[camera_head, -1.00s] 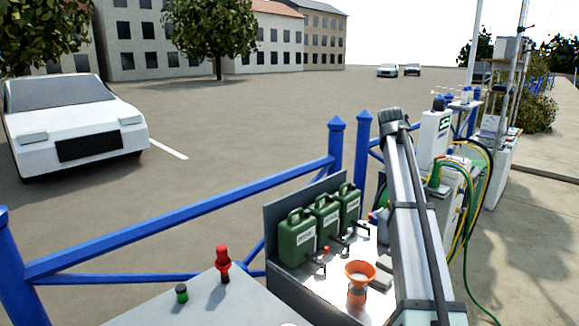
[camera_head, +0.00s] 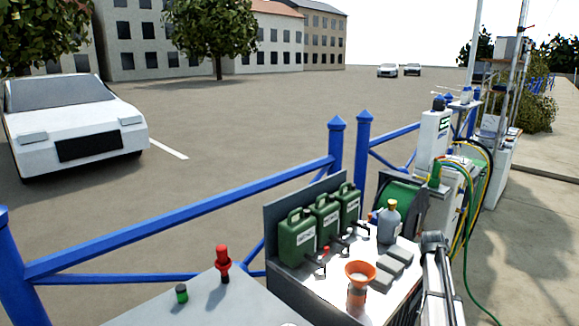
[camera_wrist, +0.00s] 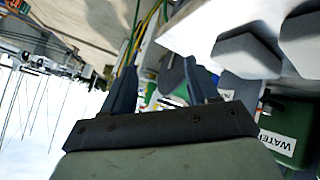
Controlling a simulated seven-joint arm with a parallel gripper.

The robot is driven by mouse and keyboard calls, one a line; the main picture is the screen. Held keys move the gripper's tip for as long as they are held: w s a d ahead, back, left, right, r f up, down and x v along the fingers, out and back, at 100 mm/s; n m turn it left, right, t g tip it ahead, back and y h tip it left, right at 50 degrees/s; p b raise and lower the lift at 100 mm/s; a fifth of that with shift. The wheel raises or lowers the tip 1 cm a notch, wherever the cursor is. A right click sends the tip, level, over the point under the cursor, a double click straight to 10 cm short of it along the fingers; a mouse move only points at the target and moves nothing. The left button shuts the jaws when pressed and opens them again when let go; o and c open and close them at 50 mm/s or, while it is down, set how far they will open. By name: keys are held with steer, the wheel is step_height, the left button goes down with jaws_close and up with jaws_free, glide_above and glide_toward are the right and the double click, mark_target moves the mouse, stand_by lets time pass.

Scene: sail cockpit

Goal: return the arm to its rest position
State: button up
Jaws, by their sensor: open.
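My arm (camera_head: 438,285) stands at the lower right of the head view, beside the right end of the white worktop (camera_head: 330,290). The head view does not clearly show my gripper. In the wrist view my gripper (camera_wrist: 160,70) has its two dark fingers apart, with nothing seen held between them. The wrist picture is tilted, with sky at lower left. Behind the fingers show coloured hoses (camera_wrist: 150,22) and a green canister (camera_wrist: 285,125) labelled WATER.
Several green canisters (camera_head: 297,240), an orange funnel (camera_head: 360,272), a grey bottle (camera_head: 389,224) and grey blocks (camera_head: 390,267) occupy the worktop. A green hose reel (camera_head: 400,195) stands behind. Blue railing (camera_head: 190,238) runs along the back. Pavement (camera_head: 530,240) at right is largely clear.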

steer(key=s+f+m+g, duration=0.1)
steer(key=s+f, duration=0.5)
steer(key=f, duration=0.4)
steer(key=s+f+m+g, duration=0.1)
steer(key=s+f, duration=0.6)
steer(key=f, duration=0.3)
steer(key=s+a+f+g+y, duration=0.3)
steer(key=s+a+f, duration=0.95)
steer(key=f, duration=0.35)
steer(key=s+a+f+n+g+y, duration=0.1)
steer(key=s+a+f+g, duration=0.1)
steer(key=s+a+f, duration=0.55)
steer(key=s+a+f+g+y, duration=0.15)
steer(key=s+a, duration=0.35)
steer(key=s, duration=0.6)
steer(key=s+a+g, duration=0.2)
steer(key=s+a, duration=0.3)
steer(key=s, duration=0.4)
steer(key=s+a+n+g, duration=0.1)
steer(key=s+a+g, duration=0.2)
steer(key=s+a, duration=0.3)
steer(key=s, duration=0.2)
steer(key=shift+s, duration=0.35)
steer(key=shift+g+y, duration=0.25)
